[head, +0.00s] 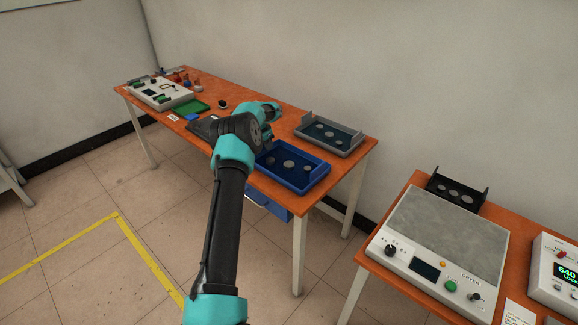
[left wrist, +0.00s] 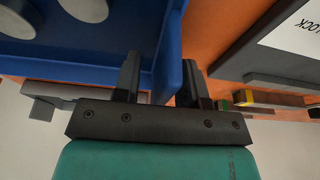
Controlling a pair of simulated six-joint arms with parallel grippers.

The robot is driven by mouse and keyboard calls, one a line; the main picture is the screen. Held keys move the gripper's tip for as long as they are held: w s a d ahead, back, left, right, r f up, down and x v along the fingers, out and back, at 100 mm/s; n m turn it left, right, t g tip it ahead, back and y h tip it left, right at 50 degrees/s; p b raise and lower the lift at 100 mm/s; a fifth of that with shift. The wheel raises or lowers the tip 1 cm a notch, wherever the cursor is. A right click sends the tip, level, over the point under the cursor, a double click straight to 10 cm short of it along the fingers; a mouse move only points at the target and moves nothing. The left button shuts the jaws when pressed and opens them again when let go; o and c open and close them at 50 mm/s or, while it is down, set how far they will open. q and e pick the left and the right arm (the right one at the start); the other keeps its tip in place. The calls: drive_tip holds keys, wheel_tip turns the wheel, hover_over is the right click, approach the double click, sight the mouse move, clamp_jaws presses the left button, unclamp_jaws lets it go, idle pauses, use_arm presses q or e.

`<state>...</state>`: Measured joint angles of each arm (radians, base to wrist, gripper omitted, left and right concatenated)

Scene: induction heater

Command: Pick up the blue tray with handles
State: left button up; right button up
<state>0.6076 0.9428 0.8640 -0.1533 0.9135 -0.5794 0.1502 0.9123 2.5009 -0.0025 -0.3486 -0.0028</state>
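The blue tray (head: 293,179) lies on the orange table's near right part, with several pale discs in it. In the left wrist view the tray (left wrist: 115,38) fills the upper left. My left gripper (left wrist: 161,74) is open at the tray's edge, with one finger over the inner side and the other outside the rim, so the blue wall runs between them. I cannot tell whether the fingers touch it. In the head view the fingers are mostly hidden behind my left arm, at the tray's left side. My right gripper is not in view.
A grey tray (head: 330,131) with discs stands just behind the blue tray. A green mat (head: 190,107) and a pale device (head: 160,93) are farther left on the table. A second table at right holds a dryer (head: 445,240) and a black tray (head: 457,194).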

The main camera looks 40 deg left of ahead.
use_arm(q)
drive_tip(key=shift+c, duration=0.4)
clamp_jaws()
